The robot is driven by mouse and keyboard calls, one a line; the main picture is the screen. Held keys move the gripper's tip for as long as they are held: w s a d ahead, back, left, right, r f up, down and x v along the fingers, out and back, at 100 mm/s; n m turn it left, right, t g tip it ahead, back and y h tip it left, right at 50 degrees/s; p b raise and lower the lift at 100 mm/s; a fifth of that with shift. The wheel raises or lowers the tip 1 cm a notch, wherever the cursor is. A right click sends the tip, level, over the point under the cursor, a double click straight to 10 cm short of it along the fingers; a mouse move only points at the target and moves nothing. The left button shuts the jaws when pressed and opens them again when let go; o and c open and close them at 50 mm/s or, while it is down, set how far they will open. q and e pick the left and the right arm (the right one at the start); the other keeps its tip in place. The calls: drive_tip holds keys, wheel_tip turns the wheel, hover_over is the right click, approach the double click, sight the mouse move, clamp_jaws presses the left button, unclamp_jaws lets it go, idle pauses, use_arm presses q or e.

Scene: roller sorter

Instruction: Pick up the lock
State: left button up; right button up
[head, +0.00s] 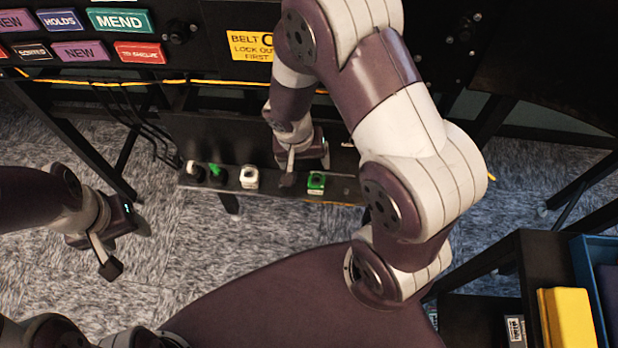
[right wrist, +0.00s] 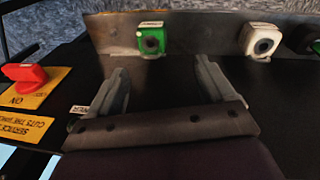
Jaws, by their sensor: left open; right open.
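No padlock shape with a shackle stands out, so I cannot tell for sure which thing is the lock. A green square block with a dark round centre (head: 316,182) sits on the dark ledge; it also shows in the right wrist view (right wrist: 151,41). A white block of the same kind (head: 249,177) sits to its left; in the right wrist view it (right wrist: 262,41) is at the right. My right gripper (head: 300,178) is over the ledge between them, its open fingers (right wrist: 163,80) apart and empty. My left gripper (head: 118,256) is open and empty over the carpet.
A red knob (right wrist: 25,76) with yellow labels shows in the right wrist view. A yellow lock-out sign (head: 250,46) hangs behind. A shelf with a yellow thing (head: 568,318) is at right.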

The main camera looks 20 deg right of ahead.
sight(315, 181)
drive_tip(key=f+b, duration=0.1)
drive_tip(key=f, duration=0.2)
drive_tip(key=d+f+b, duration=0.1)
drive_tip(key=f, duration=0.1)
drive_tip(key=s+d+f+b, duration=0.1)
drive_tip(key=f, duration=0.2)
drive_tip(key=shift+f, duration=0.65)
drive_tip(key=shift+r, duration=0.1)
drive_tip(key=c, duration=1.2)
